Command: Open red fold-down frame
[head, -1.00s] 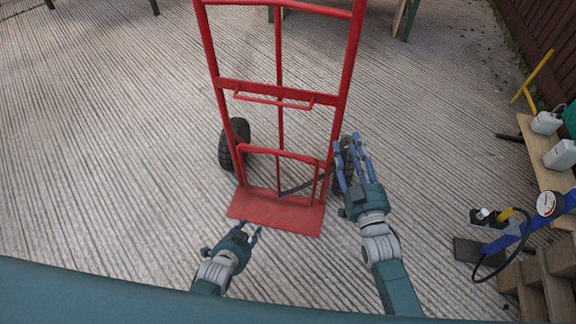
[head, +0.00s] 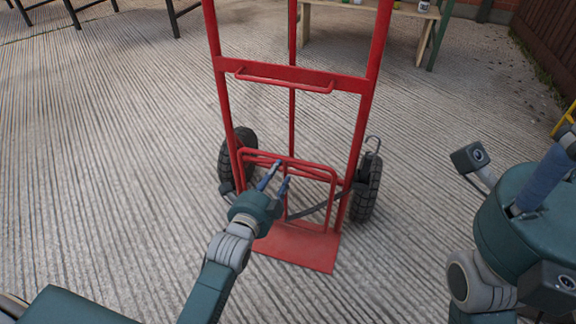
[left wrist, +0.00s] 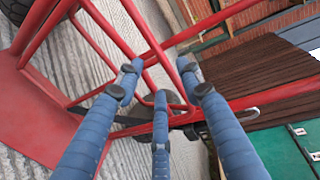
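The red hand truck (head: 300,78) stands upright on its wheels. Its small red fold-down frame (head: 318,165) stands upright against the lower front, above the flat red toe plate (head: 300,247). My left gripper (head: 282,172) is at the frame's top bar, left of its middle. In the left wrist view its blue fingers (left wrist: 160,85) are spread, with red bars of the frame behind and between them. Contact is not clear. My right gripper (head: 535,190) is close to the camera at the right, away from the truck; most of its fingers are out of frame.
The black wheels (head: 368,188) flank the truck's base. A wooden bench (head: 385,14) stands at the back, and dark legs (head: 75,14) show at the back left. A brown fence (head: 549,45) runs along the right. The ribbed floor around the truck is clear.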

